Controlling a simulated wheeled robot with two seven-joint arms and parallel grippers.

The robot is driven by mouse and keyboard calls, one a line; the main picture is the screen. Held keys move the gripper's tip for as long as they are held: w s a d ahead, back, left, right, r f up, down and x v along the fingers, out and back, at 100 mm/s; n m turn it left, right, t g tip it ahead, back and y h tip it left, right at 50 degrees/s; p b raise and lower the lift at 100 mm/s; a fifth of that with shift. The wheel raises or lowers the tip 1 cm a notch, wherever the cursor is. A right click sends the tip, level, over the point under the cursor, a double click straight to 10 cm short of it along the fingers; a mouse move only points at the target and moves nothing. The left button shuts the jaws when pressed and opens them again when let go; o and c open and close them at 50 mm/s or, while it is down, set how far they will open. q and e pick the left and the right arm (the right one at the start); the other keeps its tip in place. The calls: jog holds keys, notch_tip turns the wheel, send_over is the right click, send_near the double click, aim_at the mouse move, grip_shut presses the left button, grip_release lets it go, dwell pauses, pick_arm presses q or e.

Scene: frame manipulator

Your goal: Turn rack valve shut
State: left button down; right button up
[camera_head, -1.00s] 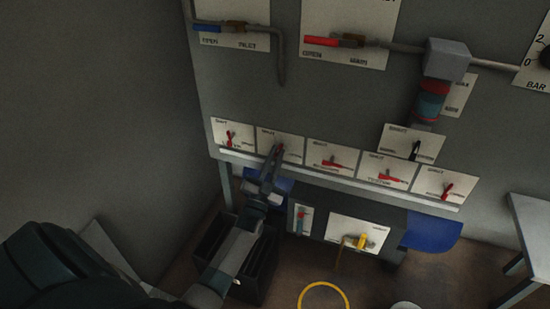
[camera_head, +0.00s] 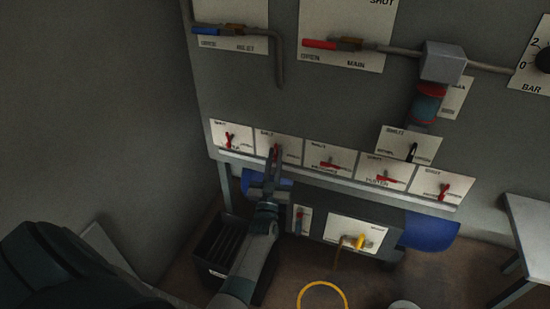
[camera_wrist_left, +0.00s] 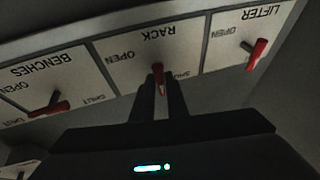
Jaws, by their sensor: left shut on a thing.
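The rack valve is a small red lever (camera_head: 276,149) on a white plate (camera_head: 292,148), second from the left in the row of valve plates. In the left wrist view its plate, marked RACK, OPEN and SHUT (camera_wrist_left: 185,48), appears upside down in the middle. My left gripper (camera_head: 273,157) reaches up to this lever from below. My right gripper is not in view.
The lifter valve (camera_wrist_left: 256,53) and the benches valve (camera_wrist_left: 48,108) sit close on either side, each with a red lever. A ledge (camera_head: 340,178) runs under the plates. A dark bin (camera_head: 211,262) stands below, left of my forearm.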

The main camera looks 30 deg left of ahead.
pick_arm(q)
jog(key=shift+f, duration=0.1)
jog(key=c, duration=1.7)
grip_release()
jog(key=shift+c, duration=0.2)
